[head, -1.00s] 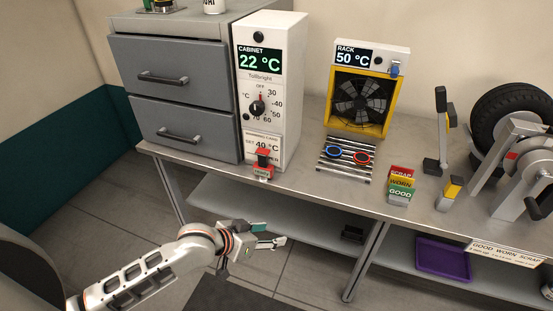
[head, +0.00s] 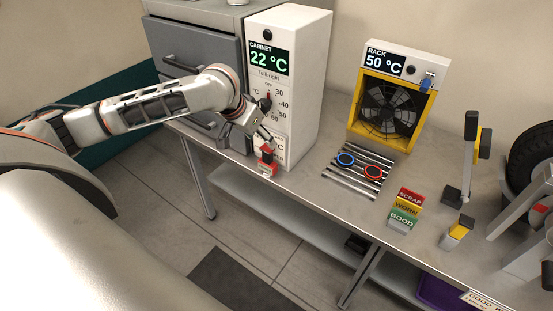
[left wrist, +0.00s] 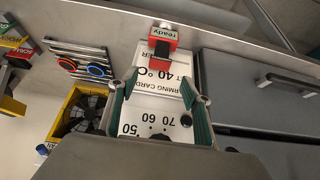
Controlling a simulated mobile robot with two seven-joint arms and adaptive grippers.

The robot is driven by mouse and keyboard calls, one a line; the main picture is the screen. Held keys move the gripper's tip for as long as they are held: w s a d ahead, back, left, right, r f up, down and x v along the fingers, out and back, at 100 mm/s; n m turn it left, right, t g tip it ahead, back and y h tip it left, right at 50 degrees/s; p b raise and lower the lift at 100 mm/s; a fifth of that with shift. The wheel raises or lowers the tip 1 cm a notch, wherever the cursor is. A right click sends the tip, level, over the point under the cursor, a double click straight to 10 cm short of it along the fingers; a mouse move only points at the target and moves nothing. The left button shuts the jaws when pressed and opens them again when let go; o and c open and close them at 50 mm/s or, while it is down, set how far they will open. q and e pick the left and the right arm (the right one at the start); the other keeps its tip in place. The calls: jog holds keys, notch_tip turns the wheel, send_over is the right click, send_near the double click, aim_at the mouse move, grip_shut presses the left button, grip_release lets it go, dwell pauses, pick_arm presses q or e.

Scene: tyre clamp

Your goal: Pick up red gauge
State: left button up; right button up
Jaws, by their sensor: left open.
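The red gauge appears to be the red ring (head: 373,173) lying on the metal bars of the small rack, right of a blue ring (head: 346,159). The red ring also shows at the left of the left wrist view (left wrist: 68,63), apart from my fingers. My left gripper (head: 263,137) is open, in front of the cabinet's control panel and just above a small red block with a black top (head: 267,164). In the left wrist view, my spread green-padded fingers (left wrist: 160,85) frame the warming card, with nothing held. My right gripper is not in view.
The white control cabinet (head: 307,75) reads 22 °C. A yellow-framed fan rack (head: 361,120) reading 50 °C stands behind the bars. Scrap, worn and good blocks (head: 404,210), a lever stand (head: 467,160) and a tyre (head: 530,150) stand right. Bare bench lies between cabinet and bars.

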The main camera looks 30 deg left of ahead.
aim_at(267, 148)
pick_arm(q)
jog(key=x, duration=0.7)
jog(key=shift+s+d+f, duration=0.1)
jog(key=shift+f, duration=0.35)
grip_shut()
